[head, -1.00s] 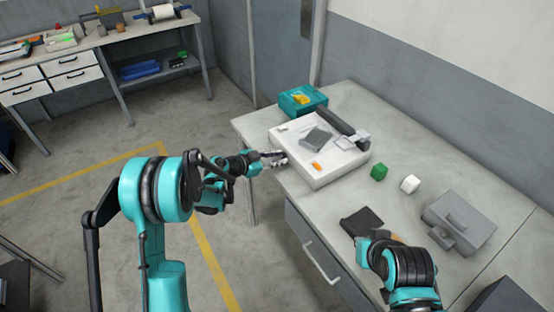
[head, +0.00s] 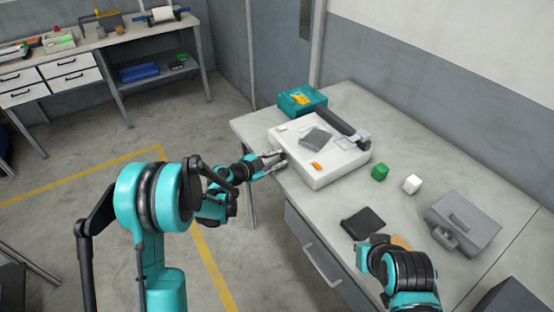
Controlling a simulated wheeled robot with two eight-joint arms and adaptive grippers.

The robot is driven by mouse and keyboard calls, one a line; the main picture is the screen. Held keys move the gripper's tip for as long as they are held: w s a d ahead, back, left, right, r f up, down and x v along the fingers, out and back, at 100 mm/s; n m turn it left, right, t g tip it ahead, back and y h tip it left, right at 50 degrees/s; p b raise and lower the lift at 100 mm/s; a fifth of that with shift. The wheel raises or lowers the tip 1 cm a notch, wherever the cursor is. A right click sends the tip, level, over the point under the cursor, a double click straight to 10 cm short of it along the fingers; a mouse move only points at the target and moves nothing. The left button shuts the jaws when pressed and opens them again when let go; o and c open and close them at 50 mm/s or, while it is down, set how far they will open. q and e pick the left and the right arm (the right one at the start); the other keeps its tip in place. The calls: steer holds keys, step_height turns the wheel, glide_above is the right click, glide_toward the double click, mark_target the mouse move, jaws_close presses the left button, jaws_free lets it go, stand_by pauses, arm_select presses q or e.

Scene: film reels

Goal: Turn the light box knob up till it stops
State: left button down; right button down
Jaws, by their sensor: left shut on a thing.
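The white light box (head: 325,178) sits on the grey table, a dark grey square piece and an orange piece on its top. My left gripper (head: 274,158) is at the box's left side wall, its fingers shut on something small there. The knob itself is hidden by the fingers, so I cannot make out its angle. My right arm (head: 400,270) is low at the table's front edge; its gripper fingers cannot be made out.
A teal bin (head: 302,100) with yellow things stands behind the light box. A green cube (head: 379,173), a white piece (head: 412,184), a black flat case (head: 363,223) and a grey box with a handle (head: 463,222) lie to the right. Some table between them is bare.

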arm_select(q)
steer(key=c, duration=1.3)
jaws_free()
